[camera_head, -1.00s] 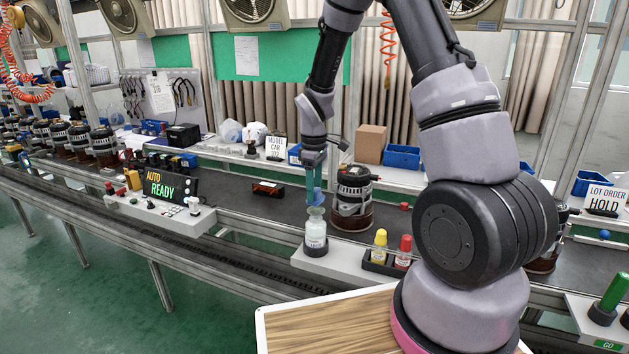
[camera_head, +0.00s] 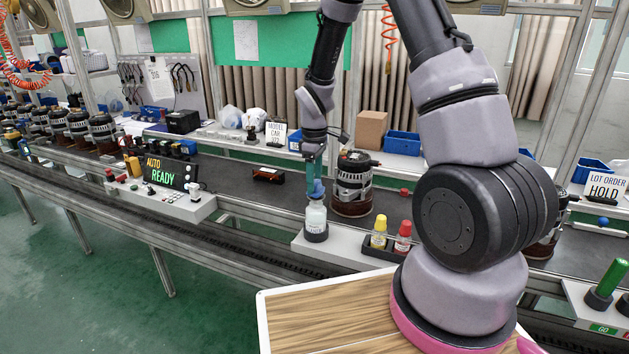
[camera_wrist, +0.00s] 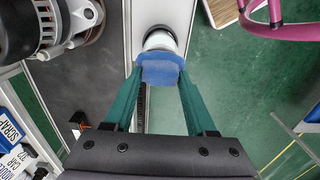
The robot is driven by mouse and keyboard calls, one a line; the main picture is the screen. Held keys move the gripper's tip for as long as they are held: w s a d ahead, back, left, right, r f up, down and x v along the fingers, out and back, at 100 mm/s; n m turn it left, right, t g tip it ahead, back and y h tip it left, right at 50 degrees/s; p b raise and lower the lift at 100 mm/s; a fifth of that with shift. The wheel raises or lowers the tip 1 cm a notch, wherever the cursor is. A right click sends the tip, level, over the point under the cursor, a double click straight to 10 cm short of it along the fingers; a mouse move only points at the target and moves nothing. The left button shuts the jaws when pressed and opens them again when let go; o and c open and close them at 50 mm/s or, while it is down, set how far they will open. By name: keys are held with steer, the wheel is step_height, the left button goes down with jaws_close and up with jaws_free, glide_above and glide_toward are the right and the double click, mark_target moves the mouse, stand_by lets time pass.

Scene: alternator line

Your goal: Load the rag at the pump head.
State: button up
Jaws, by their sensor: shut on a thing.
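My gripper (camera_head: 315,180) points down, its teal fingers shut on a blue rag (camera_head: 317,190). The rag sits right at the top of a white labelled bottle (camera_head: 316,217), which stands upright in a dark round holder. In the wrist view the rag (camera_wrist: 160,70) is pinched between the two fingertips and the white bottle top (camera_wrist: 160,40) shows just beyond it. The rag covers the pump head, so I cannot tell whether it is pressed on it or just above it.
A small rack holds a yellow-capped bottle (camera_head: 379,234) and a red-capped bottle (camera_head: 403,237) to the right. An alternator (camera_head: 352,185) stands close behind on the dark conveyor. A READY panel (camera_head: 172,172) is at left. My arm blocks part of the right side.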

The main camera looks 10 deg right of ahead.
steer(key=shift+f, duration=1.05)
stand_by(0.7)
steer(key=shift+r, duration=0.1)
stand_by(0.4)
steer(key=shift+r, duration=3.45)
